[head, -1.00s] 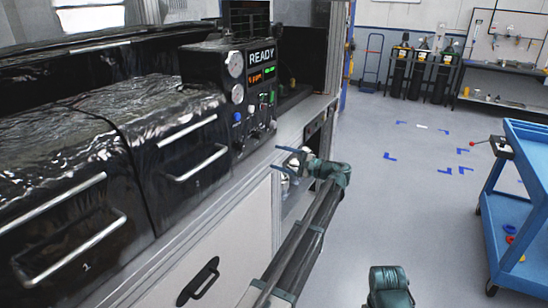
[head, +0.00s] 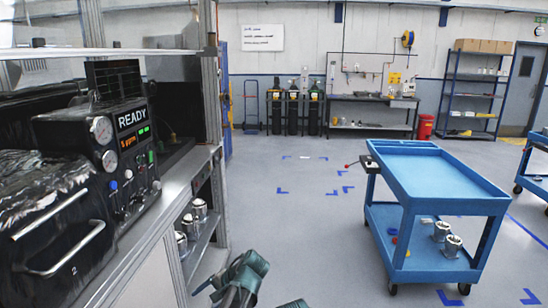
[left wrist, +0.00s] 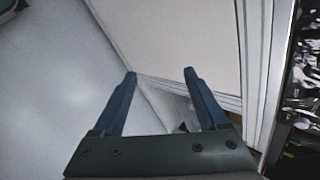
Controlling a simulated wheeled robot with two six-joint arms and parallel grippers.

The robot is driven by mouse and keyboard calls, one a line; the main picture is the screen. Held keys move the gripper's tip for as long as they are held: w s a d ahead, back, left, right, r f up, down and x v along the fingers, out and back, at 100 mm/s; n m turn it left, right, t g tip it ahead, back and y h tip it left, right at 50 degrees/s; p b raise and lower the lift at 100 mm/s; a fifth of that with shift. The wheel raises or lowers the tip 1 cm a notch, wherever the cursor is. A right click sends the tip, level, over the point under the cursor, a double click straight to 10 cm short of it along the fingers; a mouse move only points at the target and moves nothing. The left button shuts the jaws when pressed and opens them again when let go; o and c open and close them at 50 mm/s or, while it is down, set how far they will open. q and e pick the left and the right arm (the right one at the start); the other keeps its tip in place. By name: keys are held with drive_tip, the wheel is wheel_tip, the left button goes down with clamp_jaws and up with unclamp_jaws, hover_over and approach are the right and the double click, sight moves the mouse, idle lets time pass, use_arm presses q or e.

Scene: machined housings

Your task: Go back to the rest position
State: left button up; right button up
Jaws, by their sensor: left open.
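My left gripper (left wrist: 160,73) is open in the left wrist view, with nothing between its two blue fingers. It points toward pale cabinet panels and a gap with a shelf. In the head view my left arm's teal wrist shows at the bottom, and the fingers are mostly cut off or hidden. My right gripper is not in view; only a small teal piece of my arm shows at the bottom edge. Silver machined housings (head: 200,208) stand on the shelf under the bench. Others (head: 452,246) stand on the blue cart's lower shelf.
The bench with the black machine and READY panel (head: 132,118) runs along the left. The blue cart (head: 436,176) stands at the right, with part of another cart (head: 538,165) beyond. Grey floor with blue corner marks lies open between bench and cart. Gas cylinders (head: 293,110) stand behind.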

use_arm(q)
drive_tip(key=s+d+f+h, duration=0.2)
drive_tip(key=s+d+h, duration=0.1)
drive_tip(key=s+d, duration=0.4)
drive_tip(key=s+d+f+n+g+h, duration=0.1)
drive_tip(key=s+d+f+h, duration=0.1)
drive_tip(key=s+d+h, duration=0.2)
drive_tip(key=s+d, duration=0.3)
drive_tip(key=s, duration=0.4)
drive_tip(key=shift+s+d+f+g+p, duration=0.15)
drive_tip(key=shift+s+f+g+p, duration=0.1)
drive_tip(key=shift+f+g+p, duration=0.1)
drive_tip(key=shift+w, duration=0.1)
idle(0.7)
